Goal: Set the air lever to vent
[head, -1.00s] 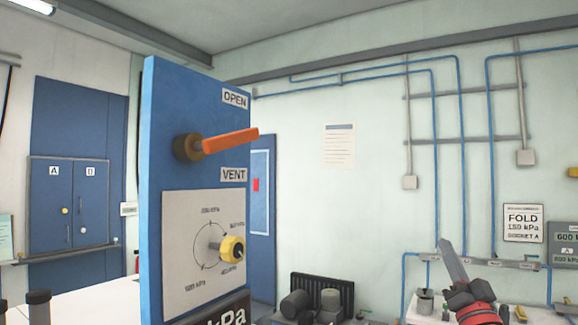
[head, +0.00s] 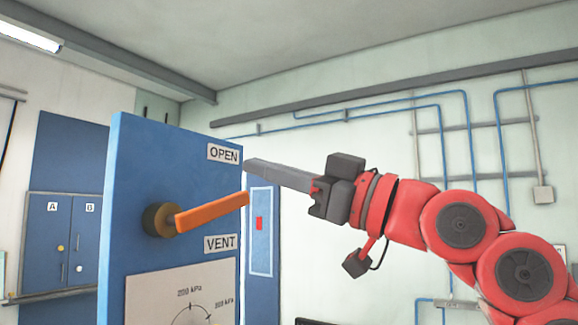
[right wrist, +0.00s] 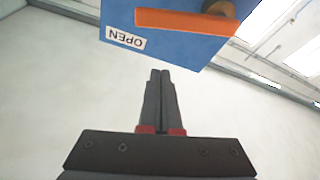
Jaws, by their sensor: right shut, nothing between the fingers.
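The air lever is an orange handle (head: 212,213) on a brass hub (head: 160,219), mounted on a blue panel (head: 125,245). It points right and slightly up, between the OPEN label (head: 224,153) above and the VENT label (head: 220,243) below. My right gripper (head: 250,168) is shut and empty, its tip close to the panel's right edge near the OPEN label, above the lever's end. In the right wrist view the shut fingers (right wrist: 160,75) point toward the panel, and the orange handle (right wrist: 180,20) shows beyond them, apart from them. My left gripper is not in view.
A white dial plate (head: 170,295) sits on the panel below the lever. A blue cabinet (head: 62,235) with doors A and B stands at the left. Blue pipes (head: 440,140) run along the back wall. The air above the panel is clear.

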